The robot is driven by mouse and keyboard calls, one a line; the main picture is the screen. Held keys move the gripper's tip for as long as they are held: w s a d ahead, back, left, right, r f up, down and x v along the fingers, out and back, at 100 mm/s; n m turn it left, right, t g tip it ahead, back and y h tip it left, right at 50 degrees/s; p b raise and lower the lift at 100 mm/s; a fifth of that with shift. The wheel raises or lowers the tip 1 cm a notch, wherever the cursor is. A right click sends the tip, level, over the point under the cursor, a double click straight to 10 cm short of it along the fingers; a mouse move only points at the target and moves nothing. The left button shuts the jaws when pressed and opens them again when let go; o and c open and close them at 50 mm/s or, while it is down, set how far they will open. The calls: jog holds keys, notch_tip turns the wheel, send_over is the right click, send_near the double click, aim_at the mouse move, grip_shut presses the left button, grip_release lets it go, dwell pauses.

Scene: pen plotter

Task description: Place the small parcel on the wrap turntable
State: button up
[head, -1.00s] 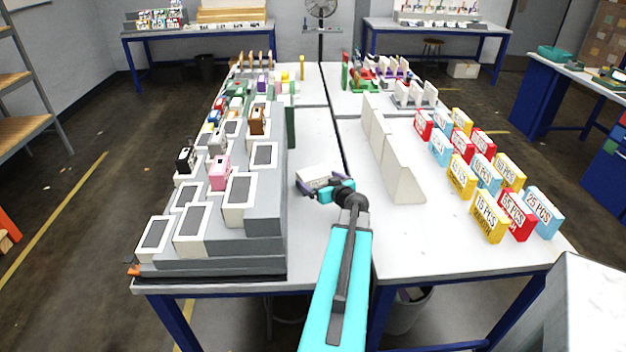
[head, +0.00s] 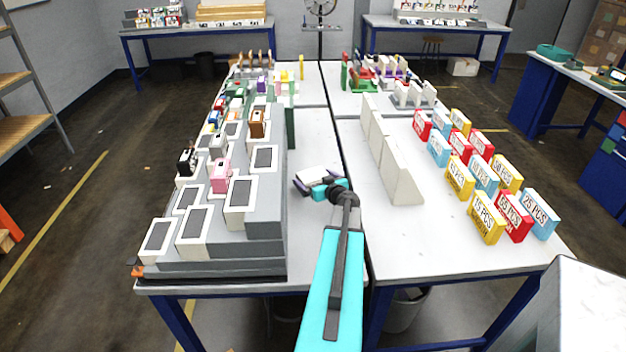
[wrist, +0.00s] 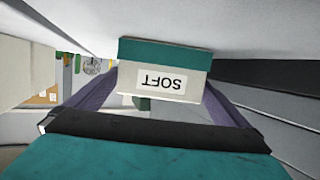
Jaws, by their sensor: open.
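A small white box (head: 318,173) lies at the front of my gripper (head: 320,183), over the left table's bare strip. The wrist view shows it as a pale box with a teal band and an upside-down "SOFT" label (wrist: 162,82); I take it to be the small parcel. My gripper's purple fingers (wrist: 161,95) stand open on either side of it. A gap shows beside the right finger; whether the left finger touches it, I cannot tell. I cannot pick out the wrap turntable with certainty.
A grey stepped rack (head: 265,215) with several white-framed boxes stands left of my gripper. Upright cream panels (head: 400,172) stand to the right. Several red, yellow and blue count boxes (head: 487,175) stand beyond them. The table strip beyond my gripper (head: 318,130) is clear.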

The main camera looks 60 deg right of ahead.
aim_at(313, 174)
jog(key=shift+w+d+f, duration=0.25)
jog(key=shift+w+d, duration=0.1)
jog(key=shift+w, duration=0.2)
jog(key=shift+c, duration=0.3)
jog(key=c, duration=1.2)
jog(key=shift+r, duration=0.2)
jog(key=shift+r+b, duration=0.3)
jog(key=shift+r, duration=0.4)
jog(key=shift+r+b, duration=0.4)
jog(key=shift+r, duration=0.4)
jog(key=s+a, duration=0.2)
jog(key=a, duration=0.1)
jog(key=s+a+r+b, duration=0.1)
jog(key=s+a, duration=0.1)
jog(key=s+a+b, duration=0.1)
jog(key=s+a, duration=0.1)
jog(key=a, duration=0.1)
jog(key=shift+a+r, duration=0.15)
jog(key=shift+a, duration=0.2)
jog(key=shift+s+a+r+p, duration=0.1)
jog(key=shift+r+p, duration=0.05)
jog(key=shift+p, duration=0.6)
